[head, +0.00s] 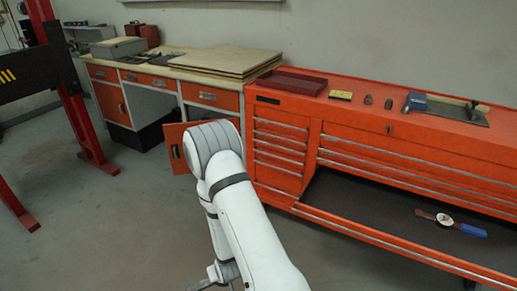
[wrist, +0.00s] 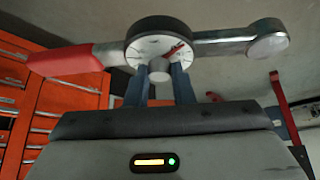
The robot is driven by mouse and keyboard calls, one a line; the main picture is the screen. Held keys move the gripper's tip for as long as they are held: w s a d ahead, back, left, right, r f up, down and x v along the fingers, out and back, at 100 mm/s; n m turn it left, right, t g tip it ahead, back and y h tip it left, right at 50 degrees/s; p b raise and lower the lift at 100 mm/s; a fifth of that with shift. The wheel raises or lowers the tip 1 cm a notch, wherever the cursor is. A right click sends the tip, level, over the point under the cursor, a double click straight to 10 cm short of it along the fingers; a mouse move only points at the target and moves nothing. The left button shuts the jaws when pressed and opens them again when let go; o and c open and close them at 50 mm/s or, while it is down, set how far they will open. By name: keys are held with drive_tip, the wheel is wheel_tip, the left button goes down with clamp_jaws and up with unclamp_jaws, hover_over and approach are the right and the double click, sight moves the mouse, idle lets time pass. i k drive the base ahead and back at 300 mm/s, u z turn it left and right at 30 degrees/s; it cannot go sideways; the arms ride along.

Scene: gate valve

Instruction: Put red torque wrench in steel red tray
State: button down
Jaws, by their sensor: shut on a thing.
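In the wrist view my gripper (wrist: 160,82) is shut on the red torque wrench (wrist: 72,61), with its fingers at the round dial in the wrench's middle. The red handle points left and the steel head points right. The wrench is up in the air. In the head view my arm hides the wrench. The steel red tray (head: 292,82) is a shallow dark red tray on top of the orange tool cabinet, at its left end. The tray looks empty, and my gripper is apart from it.
The orange cabinet (head: 385,142) has a low open bay or drawer holding a blue-handled torque wrench (head: 450,222). Right of the tray lie a yellow-topped box (head: 340,95) and several small items. A workbench with boards (head: 222,60) stands behind. A red lift post (head: 78,120) stands left.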

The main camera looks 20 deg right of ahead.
sight(296, 82)
drive_tip(key=z, duration=0.75)
drive_tip(key=i, duration=0.15)
drive_tip(key=u, duration=2)
drive_tip(key=i, duration=2.1)
drive_tip(key=z, duration=3)
